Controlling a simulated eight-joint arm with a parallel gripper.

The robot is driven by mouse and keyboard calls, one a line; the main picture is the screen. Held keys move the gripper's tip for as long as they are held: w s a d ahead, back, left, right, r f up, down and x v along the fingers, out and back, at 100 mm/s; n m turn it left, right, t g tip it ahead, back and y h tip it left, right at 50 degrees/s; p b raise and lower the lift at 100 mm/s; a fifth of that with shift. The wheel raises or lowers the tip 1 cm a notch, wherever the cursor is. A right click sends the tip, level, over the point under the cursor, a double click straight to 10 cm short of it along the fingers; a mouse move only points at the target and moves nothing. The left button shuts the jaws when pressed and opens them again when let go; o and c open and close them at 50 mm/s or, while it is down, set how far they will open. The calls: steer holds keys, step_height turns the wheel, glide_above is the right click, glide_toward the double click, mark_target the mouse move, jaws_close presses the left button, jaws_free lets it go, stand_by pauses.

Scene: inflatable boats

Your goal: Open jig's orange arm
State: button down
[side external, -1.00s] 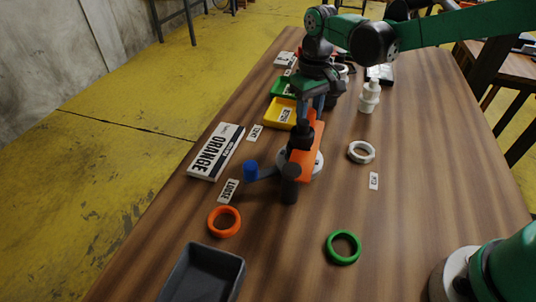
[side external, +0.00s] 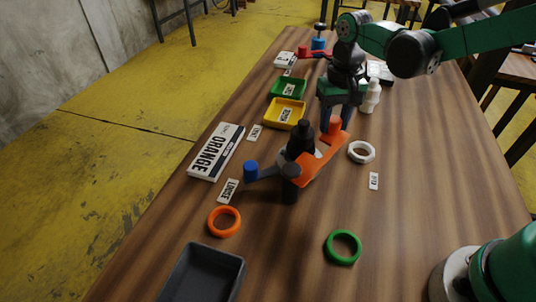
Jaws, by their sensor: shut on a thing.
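The jig's orange arm (side external: 316,163) reaches from a dark pivot post (side external: 290,188) toward the upper right, with an orange knob (side external: 334,127) at its far end. My gripper (side external: 338,122) is down at that end, shut on the knob, with a finger on either side. The jig's grey arm with a blue knob (side external: 251,169) points left from the same post. A black upright piece (side external: 301,140) stands on the jig's pale round base, which is partly hidden by the orange arm.
A white ring (side external: 361,152) lies close to the right of the orange arm. An orange ring (side external: 224,221), a green ring (side external: 343,246) and a dark tray (side external: 203,275) are in front. Yellow (side external: 284,113) and green (side external: 288,88) trays and an ORANGE box (side external: 216,151) are at the left.

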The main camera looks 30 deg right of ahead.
steer(key=s+m, duration=0.7)
steer(key=s, duration=0.1)
steer(key=shift+s+d+m, duration=0.2)
steer(key=shift+d+m, duration=0.1)
stand_by(0.5)
steer(key=shift+s, duration=0.15)
stand_by(0.3)
steer(key=shift+c, duration=2.4)
jaws_free()
steer(key=shift+r, duration=0.1)
steer(key=shift+r, duration=2.75)
